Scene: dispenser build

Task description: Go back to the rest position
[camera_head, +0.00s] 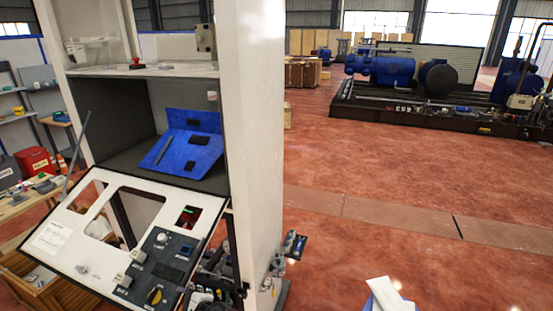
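The dispenser cabinet (255,130) stands at the left, tall and white. Its white front panel (75,250) is tilted outward and has several cut-outs and a dark control section (160,265) with knobs and buttons at its lower right. A blue plate (187,150) with black parts leans inside the dark compartment above the panel. I make out neither of my grippers. A white and blue piece at the bottom edge, right of the middle, looks like part of my own arm.
Dark mechanical parts (285,255) stick out at the cabinet's lower right side. Shelves and a bench with a red case (38,160) stand at the far left. Blue machinery (385,70) on a dark skid stands at the back right. The red floor (420,170) between is clear.

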